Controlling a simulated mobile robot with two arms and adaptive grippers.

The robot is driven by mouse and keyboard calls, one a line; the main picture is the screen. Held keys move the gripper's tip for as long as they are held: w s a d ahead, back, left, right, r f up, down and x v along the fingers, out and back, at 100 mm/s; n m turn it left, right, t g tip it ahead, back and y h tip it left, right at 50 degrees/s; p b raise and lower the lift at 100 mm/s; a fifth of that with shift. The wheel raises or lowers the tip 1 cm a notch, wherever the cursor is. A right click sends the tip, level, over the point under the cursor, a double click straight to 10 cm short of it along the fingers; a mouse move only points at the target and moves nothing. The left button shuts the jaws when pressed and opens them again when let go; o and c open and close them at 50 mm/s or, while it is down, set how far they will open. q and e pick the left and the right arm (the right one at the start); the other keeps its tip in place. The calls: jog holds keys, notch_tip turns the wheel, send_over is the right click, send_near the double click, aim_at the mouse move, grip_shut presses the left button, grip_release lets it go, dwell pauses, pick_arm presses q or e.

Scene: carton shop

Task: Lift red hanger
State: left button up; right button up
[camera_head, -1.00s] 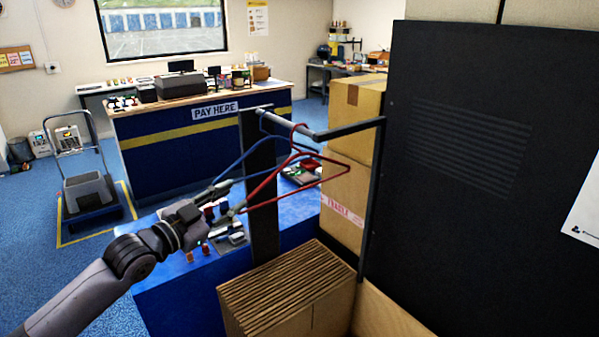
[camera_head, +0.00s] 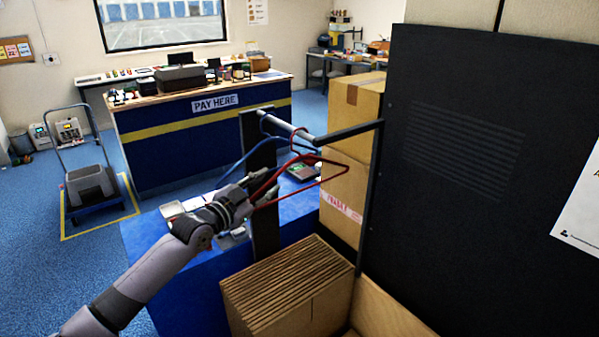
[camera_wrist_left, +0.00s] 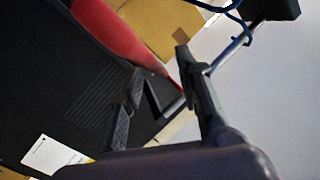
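The red hanger (camera_head: 325,181) hangs by its hook from the grey rail (camera_head: 345,132), its long bar sloping down to the left. A blue hanger (camera_head: 243,161) hangs behind it on the same rail. My left gripper (camera_head: 264,187) is at the red hanger's left end and overlaps it in the head view. In the left wrist view, the two fingers (camera_wrist_left: 161,66) are apart, and the red hanger (camera_wrist_left: 112,30) runs into the space at their tips. I cannot tell whether the fingers touch it. My right gripper is in neither view.
A box of upright cardboard sheets (camera_head: 290,285) stands below the hangers. Stacked cartons (camera_head: 345,190) and a large black panel (camera_head: 460,180) are on the right. A blue table (camera_head: 165,270) lies under my left arm. A pay counter (camera_head: 200,140) stands behind.

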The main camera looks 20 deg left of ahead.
pick_arm(q)
jog(key=shift+x, duration=1.45)
jog(key=shift+f, duration=0.1)
jog(key=shift+s, duration=0.1)
jog(key=shift+c, duration=0.2)
grip_shut()
